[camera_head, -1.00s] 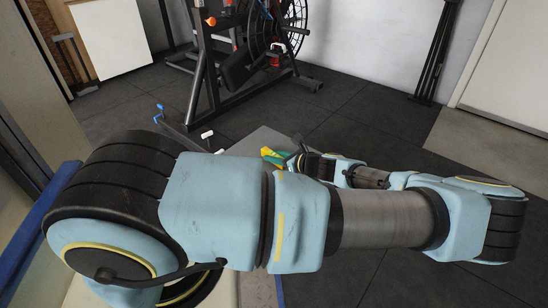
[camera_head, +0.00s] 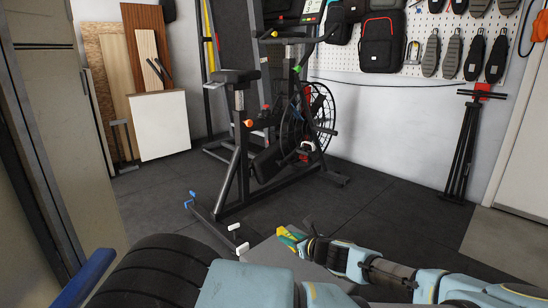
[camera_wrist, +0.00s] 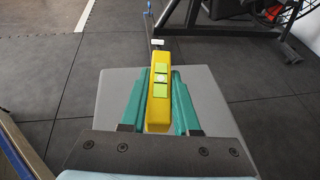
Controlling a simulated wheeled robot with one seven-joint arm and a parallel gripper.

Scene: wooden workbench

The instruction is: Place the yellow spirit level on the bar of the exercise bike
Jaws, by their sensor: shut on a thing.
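The yellow spirit level (camera_wrist: 159,112) is between the teal fingers of my gripper (camera_wrist: 160,100) in the wrist view, its green vial windows facing the camera. My gripper is shut on it. In the head view the gripper (camera_head: 291,238) and the level's yellow end (camera_head: 286,242) show small at the lower middle, in front of the bike. The exercise bike (camera_head: 240,165) stands beyond, with a black frame, a seat, a large caged fan wheel and handlebars. Its lower rear frame also shows at the top of the wrist view (camera_wrist: 245,28). The level is apart from the bike.
A grey flat surface (camera_wrist: 105,95) lies below the gripper. Dark floor tiles (camera_head: 380,215) are clear to the right of the bike. Boards (camera_head: 160,125) lean at the back left. A black folded stand (camera_head: 465,150) is by the right wall. Backpacks (camera_head: 383,40) hang on a pegboard.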

